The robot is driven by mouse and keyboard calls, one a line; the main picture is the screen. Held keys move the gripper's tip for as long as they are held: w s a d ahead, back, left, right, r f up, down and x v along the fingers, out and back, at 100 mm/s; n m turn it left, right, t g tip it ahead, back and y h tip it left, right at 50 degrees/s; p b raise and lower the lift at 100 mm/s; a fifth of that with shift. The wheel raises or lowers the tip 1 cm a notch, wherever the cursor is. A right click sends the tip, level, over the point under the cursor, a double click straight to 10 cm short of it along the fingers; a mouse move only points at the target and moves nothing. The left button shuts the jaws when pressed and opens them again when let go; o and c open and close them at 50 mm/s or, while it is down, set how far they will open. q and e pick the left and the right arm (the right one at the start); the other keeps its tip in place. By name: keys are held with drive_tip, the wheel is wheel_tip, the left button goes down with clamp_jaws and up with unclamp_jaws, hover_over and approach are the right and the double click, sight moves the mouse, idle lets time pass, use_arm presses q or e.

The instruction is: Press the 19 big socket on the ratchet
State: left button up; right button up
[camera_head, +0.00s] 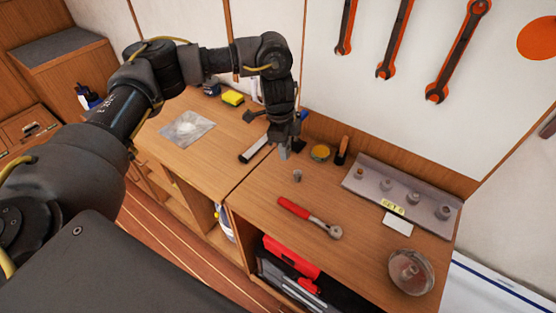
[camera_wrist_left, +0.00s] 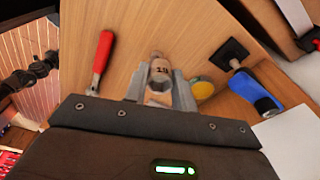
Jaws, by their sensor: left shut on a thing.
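The ratchet (camera_head: 310,217) lies on the right-hand bench, its red handle to the left and its round metal head to the right. In the left wrist view its red handle (camera_wrist_left: 103,52) shows at upper left. My left gripper (camera_head: 284,152) is above the bench, behind and left of the ratchet. In the left wrist view a metal socket marked 19 (camera_wrist_left: 160,70) sits between its fingers, which are shut on it. In the head view the fingers mostly hide it. A small metal socket (camera_head: 297,175) stands on the bench just beyond the ratchet's handle. My right gripper is not in view.
A grey socket rail (camera_head: 366,194) with several sockets lies at the back right, a white card (camera_head: 398,223) before it. A round metal dish (camera_head: 411,272) is at front right. A yellow-topped tin (camera_head: 320,153) stands near the gripper.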

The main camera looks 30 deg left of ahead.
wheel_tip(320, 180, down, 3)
drive_tip(key=b, duration=0.2)
drive_tip(key=shift+b, duration=0.4)
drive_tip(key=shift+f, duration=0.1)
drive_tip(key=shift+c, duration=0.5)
use_arm(q)
drive_tip(key=s+d+r+n+t+y, duration=0.1)
drive_tip(key=s+r+n, duration=0.8)
drive_tip(key=r+n, duration=0.3)
drive_tip(key=shift+d+r, duration=0.3)
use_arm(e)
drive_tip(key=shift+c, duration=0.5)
